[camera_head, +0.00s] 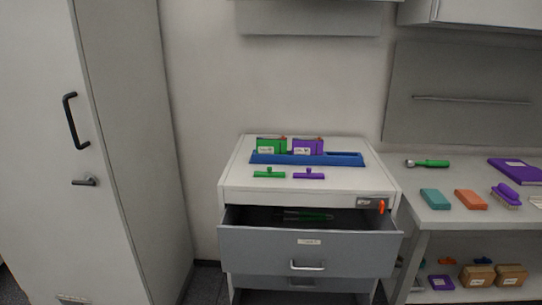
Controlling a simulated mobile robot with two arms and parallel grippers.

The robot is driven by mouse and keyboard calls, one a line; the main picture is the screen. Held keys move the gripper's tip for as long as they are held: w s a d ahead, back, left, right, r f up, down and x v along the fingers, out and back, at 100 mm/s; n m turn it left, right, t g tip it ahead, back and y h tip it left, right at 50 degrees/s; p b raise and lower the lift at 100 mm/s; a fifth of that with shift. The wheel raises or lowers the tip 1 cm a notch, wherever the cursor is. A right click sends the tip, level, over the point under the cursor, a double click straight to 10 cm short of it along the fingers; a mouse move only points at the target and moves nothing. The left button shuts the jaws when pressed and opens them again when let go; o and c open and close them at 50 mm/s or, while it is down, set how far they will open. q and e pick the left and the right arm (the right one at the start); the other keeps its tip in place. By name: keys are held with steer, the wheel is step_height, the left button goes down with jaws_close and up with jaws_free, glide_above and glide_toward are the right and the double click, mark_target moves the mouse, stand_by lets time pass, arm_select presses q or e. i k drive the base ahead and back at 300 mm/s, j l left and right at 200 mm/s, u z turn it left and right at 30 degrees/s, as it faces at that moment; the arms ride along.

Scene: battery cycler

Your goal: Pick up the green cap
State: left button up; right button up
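The green cap (269,174), a flat bar with a small knob on top, lies on the white top of the drawer cabinet (240,182), in front of the blue holder (345,160). A matching purple cap (308,175) lies just to its right. A green block (271,147) and a purple block (308,147), each with a white label, stand upright in the left part of the blue holder. Neither of my grippers is in view.
The cabinet's top drawer (308,243) stands open, with a thin, partly green item (308,215) in its dark inside. A tall cabinet (110,150) is at left. The workbench (425,215) at right holds a green tool (428,163), coloured blocks and a purple brush (506,196).

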mark_target(269, 174)
steer(key=i+j+z, duration=0.1)
steer(key=z, duration=0.35)
steer(key=i+j+z, duration=0.1)
steer(key=j+z, duration=0.45)
steer(key=z, duration=0.3)
